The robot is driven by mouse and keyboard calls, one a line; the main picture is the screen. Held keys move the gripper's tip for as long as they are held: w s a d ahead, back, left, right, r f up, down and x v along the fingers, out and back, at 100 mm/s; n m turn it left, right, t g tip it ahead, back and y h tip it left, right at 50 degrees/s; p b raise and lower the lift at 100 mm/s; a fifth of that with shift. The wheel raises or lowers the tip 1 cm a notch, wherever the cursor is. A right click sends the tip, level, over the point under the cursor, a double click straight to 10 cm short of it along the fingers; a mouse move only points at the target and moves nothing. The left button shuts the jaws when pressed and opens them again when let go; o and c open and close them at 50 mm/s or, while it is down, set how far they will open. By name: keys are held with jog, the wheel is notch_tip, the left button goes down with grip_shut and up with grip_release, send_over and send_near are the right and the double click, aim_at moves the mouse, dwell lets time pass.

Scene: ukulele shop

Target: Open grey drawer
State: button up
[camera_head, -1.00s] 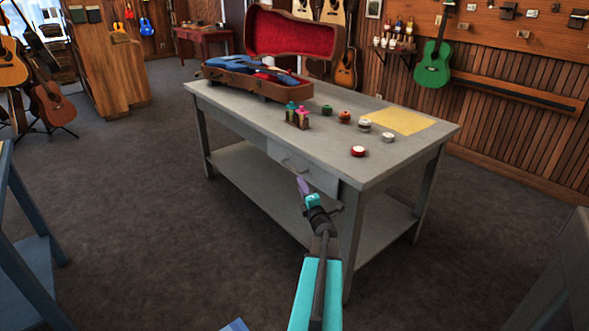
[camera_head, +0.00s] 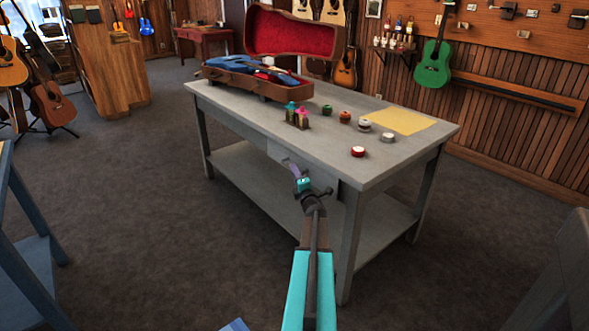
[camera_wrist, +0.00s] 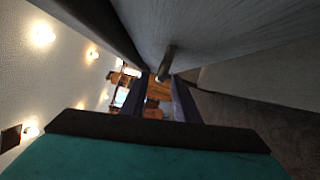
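The grey drawer (camera_head: 318,177) is set in the long side of the grey table (camera_head: 240,117), under the top near the right end. It looks closed. Its bar handle (camera_wrist: 166,64) stands out from the grey front in the wrist view. In the head view the gripper mostly hides the handle. My gripper (camera_head: 290,166) is at the drawer front, by the handle. In the wrist view my gripper (camera_wrist: 158,82) has its two purple fingers apart, with the handle in line with the gap between them. I cannot tell whether they touch it.
A lower shelf (camera_head: 262,188) runs beneath. A blue table (camera_head: 25,250) stands at left; open floor (camera_head: 140,220) lies between.

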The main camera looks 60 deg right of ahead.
jog(key=shift+x, duration=1.65)
